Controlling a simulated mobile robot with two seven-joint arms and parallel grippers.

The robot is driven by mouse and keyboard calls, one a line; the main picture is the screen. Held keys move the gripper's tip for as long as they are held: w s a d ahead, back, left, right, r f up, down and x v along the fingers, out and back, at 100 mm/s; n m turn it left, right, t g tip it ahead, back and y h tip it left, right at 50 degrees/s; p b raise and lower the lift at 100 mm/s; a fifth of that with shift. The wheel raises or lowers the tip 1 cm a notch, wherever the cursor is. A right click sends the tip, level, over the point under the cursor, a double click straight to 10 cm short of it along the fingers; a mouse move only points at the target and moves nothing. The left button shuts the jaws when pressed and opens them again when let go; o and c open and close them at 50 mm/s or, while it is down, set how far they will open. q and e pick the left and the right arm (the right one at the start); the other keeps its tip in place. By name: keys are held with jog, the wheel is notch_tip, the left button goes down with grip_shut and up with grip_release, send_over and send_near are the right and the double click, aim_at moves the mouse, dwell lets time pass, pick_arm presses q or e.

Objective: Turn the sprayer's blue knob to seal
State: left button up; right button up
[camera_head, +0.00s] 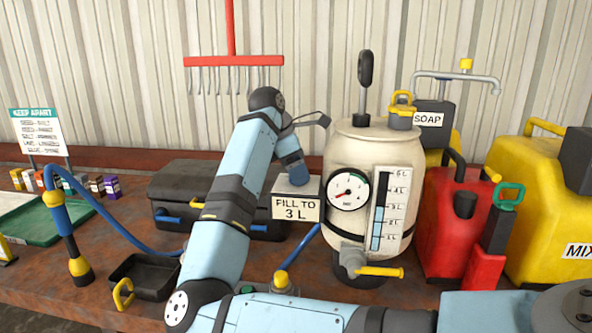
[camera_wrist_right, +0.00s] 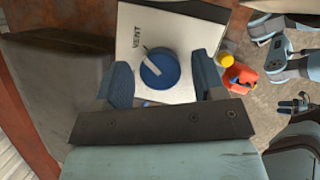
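The blue knob (camera_wrist_right: 160,69) is round with a pale pointer line. The fingers of my right gripper (camera_wrist_right: 164,78) stand on either side of the knob, open, with a small gap on each side. In the head view my right gripper (camera_head: 292,170) is just above the FILL TO 3 L sign (camera_head: 296,208), and the knob is hidden there. The cream sprayer tank (camera_head: 340,152) has a dial and a level scale.
A black case (camera_head: 175,183) lies behind my right arm. A black tray (camera_head: 145,275) and a blue hose (camera_head: 105,215) are left of the arm. A red can (camera_head: 440,220) and a yellow container (camera_head: 530,170) crowd the right side.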

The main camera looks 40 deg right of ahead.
jog(key=c, duration=0.8)
jog(key=shift+o, duration=0.2)
